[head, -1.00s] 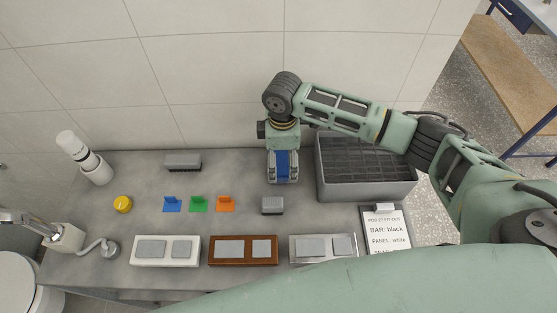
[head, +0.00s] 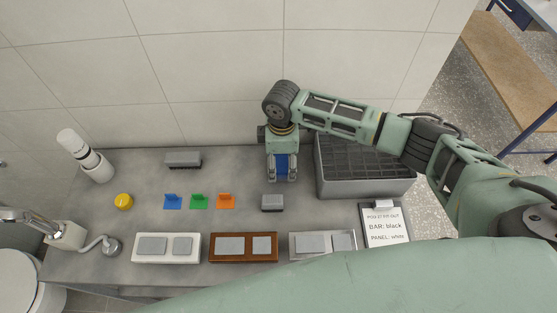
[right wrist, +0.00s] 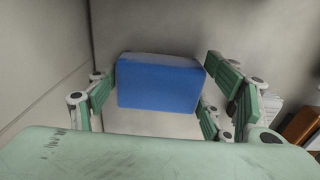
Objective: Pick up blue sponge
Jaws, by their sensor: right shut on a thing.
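The blue sponge (head: 281,163) is a blue block between the fingers of my right gripper (head: 283,177), over the back of the grey counter (head: 140,215). Whether the sponge's underside touches the counter cannot be told. My left gripper is not in view.
A grey bin with a dark grid (head: 326,180) stands right of the gripper. A small grey block (head: 272,203) sits just in front. Several switch panels (head: 244,260) and a clipboard (head: 385,235) line the front.

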